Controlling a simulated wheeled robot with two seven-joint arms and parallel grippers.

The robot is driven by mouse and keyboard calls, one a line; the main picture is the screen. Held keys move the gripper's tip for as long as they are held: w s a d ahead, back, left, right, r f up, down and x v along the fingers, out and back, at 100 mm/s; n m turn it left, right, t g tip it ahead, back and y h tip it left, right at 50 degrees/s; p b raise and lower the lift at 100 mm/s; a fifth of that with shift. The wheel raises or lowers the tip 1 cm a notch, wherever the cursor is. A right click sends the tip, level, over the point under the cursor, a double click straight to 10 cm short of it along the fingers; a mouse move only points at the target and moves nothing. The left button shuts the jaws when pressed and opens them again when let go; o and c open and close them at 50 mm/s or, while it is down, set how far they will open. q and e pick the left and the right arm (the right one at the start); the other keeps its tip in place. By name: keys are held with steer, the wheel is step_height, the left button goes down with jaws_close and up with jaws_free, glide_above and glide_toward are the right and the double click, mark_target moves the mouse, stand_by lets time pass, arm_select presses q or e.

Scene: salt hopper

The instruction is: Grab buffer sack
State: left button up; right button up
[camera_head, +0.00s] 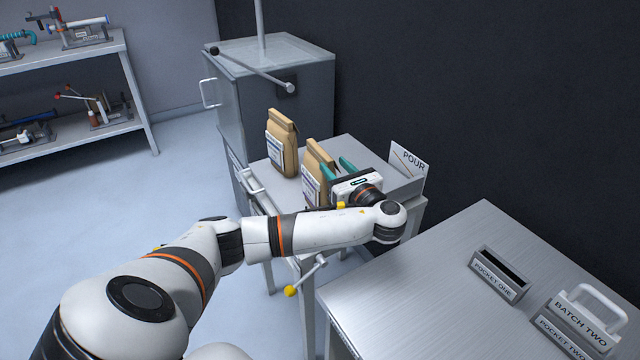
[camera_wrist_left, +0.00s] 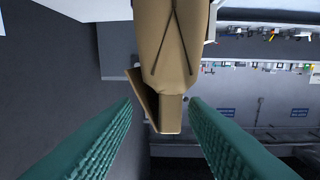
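Two tan paper sacks with white labels stand upright on a small grey table (camera_head: 343,147): a far left sack (camera_head: 284,145) and a nearer right sack (camera_head: 316,165). The label print is too small to read, so I cannot tell which is the buffer sack. My left gripper (camera_head: 337,168), with teal fingers, is right beside the nearer sack and partly hides it. In the left wrist view a tan sack (camera_wrist_left: 172,50) shows ahead, its folded top between the two spread fingers, with gaps at both sides. My right gripper is not in view.
A grey hopper cabinet (camera_head: 290,85) with a lever stands behind the sacks. A POUR sign (camera_head: 408,165) is at the table's right end. A yellow-knobbed crank (camera_head: 292,290) juts out in front. A metal bench (camera_head: 400,290) at right holds pocket blocks and a BATCH TWO tag (camera_head: 582,322).

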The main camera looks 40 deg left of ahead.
mark_target(323, 152)
arm_select(q)
steer(key=x, duration=0.5)
steer(key=shift+s+a+r, duration=0.15)
steer(key=shift+s, duration=0.25)
steer(key=shift+w+a, duration=0.2)
jaws_close()
stand_by(0.8)
steer(key=shift+r, duration=0.1)
